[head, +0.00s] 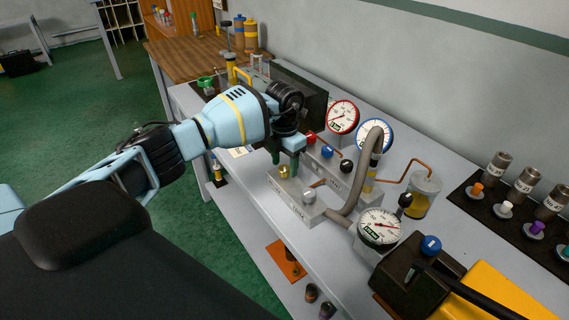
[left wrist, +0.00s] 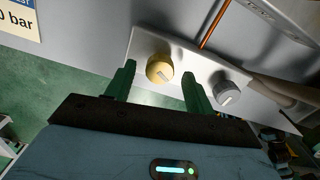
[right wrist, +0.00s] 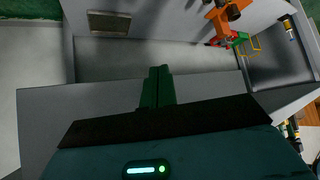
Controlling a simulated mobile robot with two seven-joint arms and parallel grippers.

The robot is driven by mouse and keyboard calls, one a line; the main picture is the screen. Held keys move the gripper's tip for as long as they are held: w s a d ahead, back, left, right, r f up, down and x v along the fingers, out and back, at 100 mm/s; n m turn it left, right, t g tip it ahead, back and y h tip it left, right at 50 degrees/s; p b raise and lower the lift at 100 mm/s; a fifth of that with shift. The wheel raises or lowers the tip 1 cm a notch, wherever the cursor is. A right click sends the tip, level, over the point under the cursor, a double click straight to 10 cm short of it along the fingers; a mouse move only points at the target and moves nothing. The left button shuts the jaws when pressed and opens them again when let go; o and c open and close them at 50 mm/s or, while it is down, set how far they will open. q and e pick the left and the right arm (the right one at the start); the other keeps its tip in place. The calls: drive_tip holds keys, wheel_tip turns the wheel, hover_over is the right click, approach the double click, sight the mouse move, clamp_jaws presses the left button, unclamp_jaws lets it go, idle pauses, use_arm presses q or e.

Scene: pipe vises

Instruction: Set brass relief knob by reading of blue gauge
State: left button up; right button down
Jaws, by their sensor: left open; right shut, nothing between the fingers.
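The brass relief knob (head: 284,171) sits on a pale block (head: 316,216) on the bench. It also shows in the left wrist view (left wrist: 159,68), with a light pointer mark on its face. My left gripper (head: 284,156) is over the knob, open, with one green finger (left wrist: 158,72) on each side of it; I cannot tell whether they touch it. The blue-rimmed gauge (head: 374,134) stands behind the block; its needle is too small to read exactly. My right gripper (right wrist: 157,70) is shut and empty, and shows only in the right wrist view.
A grey knob (head: 309,195) is beside the brass one on the same block. A red gauge (head: 342,116), a dark-rimmed gauge (head: 380,227), a bent grey hose (head: 368,170) and an oil jar (head: 423,194) crowd the bench. A black-and-yellow machine (head: 425,275) stands at the front right.

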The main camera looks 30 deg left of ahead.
sight(285, 168)
use_arm(q)
wheel_tip(285, 168, up, 7)
drive_tip(key=shift+r, duration=0.1)
idle(0.3)
idle(0.4)
